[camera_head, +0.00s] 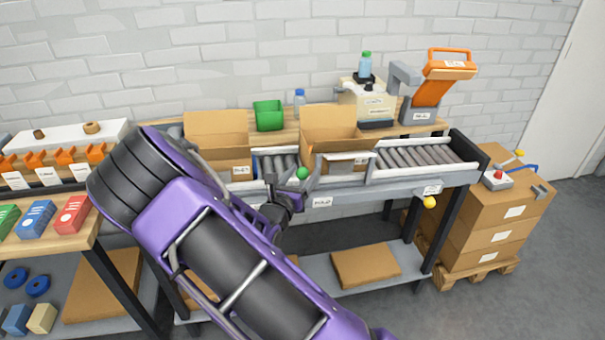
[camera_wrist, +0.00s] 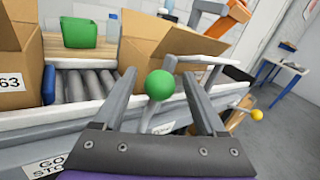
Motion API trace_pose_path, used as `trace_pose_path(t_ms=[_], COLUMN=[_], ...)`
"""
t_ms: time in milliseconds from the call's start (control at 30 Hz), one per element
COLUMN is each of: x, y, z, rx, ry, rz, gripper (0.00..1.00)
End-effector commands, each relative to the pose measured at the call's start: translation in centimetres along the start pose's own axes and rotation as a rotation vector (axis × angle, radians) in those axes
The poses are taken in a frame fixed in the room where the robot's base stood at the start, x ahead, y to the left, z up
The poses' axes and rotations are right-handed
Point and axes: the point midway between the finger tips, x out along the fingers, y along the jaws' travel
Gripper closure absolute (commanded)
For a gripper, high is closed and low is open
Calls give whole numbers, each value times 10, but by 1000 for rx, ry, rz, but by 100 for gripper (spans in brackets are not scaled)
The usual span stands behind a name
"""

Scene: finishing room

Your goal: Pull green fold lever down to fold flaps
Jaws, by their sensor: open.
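The green fold lever is a green ball (camera_head: 302,173) on a grey rod at the front edge of the roller conveyor. In the wrist view the green ball (camera_wrist: 160,84) sits between my two open fingers, with visible space on both sides. My gripper (camera_head: 287,187) is open and empty, just left of the ball in the head view. Whether the ball lies level with the fingertips or beyond them, I cannot tell. An open carton (camera_head: 330,125) with raised flaps stands on the conveyor behind the lever; it also shows in the wrist view (camera_wrist: 160,52).
A second open carton (camera_head: 215,135) stands to the left on the conveyor. A yellow ball knob (camera_head: 430,202) hangs at the front right. Stacked cartons (camera_head: 500,225) with a red button box (camera_head: 497,178) stand at right. A green bin (camera_head: 268,115) is behind. Free floor lies at far right.

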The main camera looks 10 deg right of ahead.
Motion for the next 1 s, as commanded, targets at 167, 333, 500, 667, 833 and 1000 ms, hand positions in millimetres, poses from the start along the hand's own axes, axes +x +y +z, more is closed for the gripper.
trace_pose_path(t_ms=[167, 333, 500, 667, 833, 1000], x=[0, 0, 0, 0, 0, 0], y=[0, 0, 0, 0, 0, 0], z=[0, 0, 0, 0, 0, 0], rx=[0, 0, 0, 0, 1, 0], ry=[0, 0, 0, 0, 0, 0], rz=[0, 0, 0, 0, 0, 0], gripper=[27, 48, 79, 100, 100, 100])
